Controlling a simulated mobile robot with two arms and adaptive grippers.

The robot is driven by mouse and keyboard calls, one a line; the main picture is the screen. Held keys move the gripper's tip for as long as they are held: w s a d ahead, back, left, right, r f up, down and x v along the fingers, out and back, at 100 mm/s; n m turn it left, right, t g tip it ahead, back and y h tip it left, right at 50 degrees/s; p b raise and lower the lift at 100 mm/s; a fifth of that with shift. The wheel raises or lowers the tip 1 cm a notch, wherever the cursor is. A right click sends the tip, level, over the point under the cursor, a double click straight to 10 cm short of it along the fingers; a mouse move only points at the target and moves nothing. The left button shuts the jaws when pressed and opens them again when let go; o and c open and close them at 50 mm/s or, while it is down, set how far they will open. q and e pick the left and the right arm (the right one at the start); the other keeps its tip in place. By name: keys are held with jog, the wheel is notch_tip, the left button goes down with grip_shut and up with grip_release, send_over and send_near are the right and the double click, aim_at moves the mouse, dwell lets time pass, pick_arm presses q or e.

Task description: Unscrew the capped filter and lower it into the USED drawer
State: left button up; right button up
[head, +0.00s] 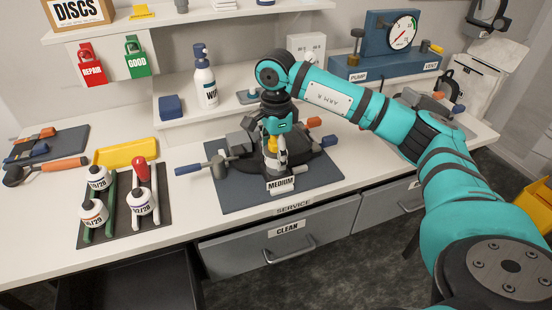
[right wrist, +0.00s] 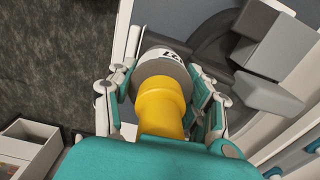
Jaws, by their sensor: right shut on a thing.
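The capped filter has a yellow cap (head: 272,143) and a pale body with partly hidden dark lettering. In the right wrist view, the yellow cap (right wrist: 161,100) sits in the middle, with the pale body (right wrist: 163,64) beyond it. My right gripper (head: 275,160) points down at the dark holder on the bench and is shut on the filter, one finger on each side. The filter is upright at the holder; whether its thread is engaged is hidden. A dark drawer (head: 150,283) stands open at the lower left; no USED label shows. My left gripper is not in view.
The holder (head: 240,160) with clamp handles stands on a dark mat (head: 228,200) behind a MEDIUM label (head: 281,184). The CLEAN drawer (head: 335,228) is shut. Several labelled bottles (head: 142,201) stand to the left, near a yellow tray (head: 127,153).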

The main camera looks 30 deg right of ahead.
jog(key=n+b, duration=0.1)
jog(key=n, duration=0.4)
jog(key=n+b, duration=0.1)
jog(key=n, duration=1.2)
jog(key=shift+n+b, duration=0.4)
jog(key=n, duration=0.5)
jog(key=shift+n, duration=0.3)
jog(key=shift+a, duration=0.1)
jog(key=o, duration=1.4)
jog(key=shift+r, duration=0.1)
jog(key=shift+c, duration=0.2)
